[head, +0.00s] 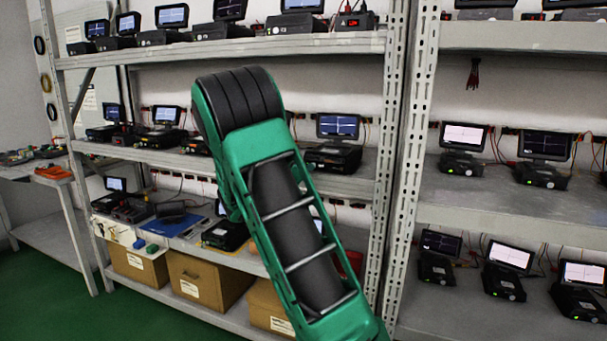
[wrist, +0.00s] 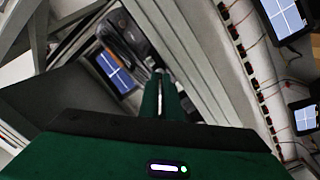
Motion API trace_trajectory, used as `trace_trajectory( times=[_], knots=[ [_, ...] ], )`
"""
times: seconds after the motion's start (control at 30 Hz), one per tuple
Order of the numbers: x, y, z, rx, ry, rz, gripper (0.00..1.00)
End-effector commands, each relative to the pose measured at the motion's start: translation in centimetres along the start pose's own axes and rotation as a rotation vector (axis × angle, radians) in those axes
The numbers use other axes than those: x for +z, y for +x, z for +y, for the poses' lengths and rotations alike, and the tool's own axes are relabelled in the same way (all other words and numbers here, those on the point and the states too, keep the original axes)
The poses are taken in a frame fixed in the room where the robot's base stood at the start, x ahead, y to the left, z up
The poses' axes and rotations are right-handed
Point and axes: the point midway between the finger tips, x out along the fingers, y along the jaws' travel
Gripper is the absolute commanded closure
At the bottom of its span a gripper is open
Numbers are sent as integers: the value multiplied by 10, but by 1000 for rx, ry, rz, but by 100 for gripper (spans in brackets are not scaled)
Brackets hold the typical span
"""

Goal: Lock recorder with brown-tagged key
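My gripper (wrist: 160,78) shows in the wrist view, with its two green fingers close together. In the head view my green arm hides the gripper and part of the middle rack. Several black recorder-like units with screens stand on the shelves, one on the middle shelf (head: 333,157) and one on the right rack (head: 462,163). I cannot tell which one is the task's recorder. I cannot make out a brown-tagged key in either view.
A blue mat (head: 172,224) lies on the lower shelf among small items. Cardboard boxes (head: 207,283) stand beneath it. A side table (head: 62,186) is at the far left. A metal rack post (head: 398,160) divides the racks. Green floor is clear at lower left.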

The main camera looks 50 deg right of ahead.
Motion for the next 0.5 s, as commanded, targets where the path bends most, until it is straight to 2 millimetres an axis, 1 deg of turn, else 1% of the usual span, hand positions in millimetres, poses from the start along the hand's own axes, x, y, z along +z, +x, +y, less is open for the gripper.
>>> trace_trajectory(
  times=[0.03,0.17,0.2,0.5],
  knots=[
    [-3,-1,-2,-3,1,6,100],
    [-3,-1,-2,-3,1,6,100],
    [-3,-1,-2,-3,2,6,89],
    [-1,-1,-1,-2,1,2,88]
  ],
)
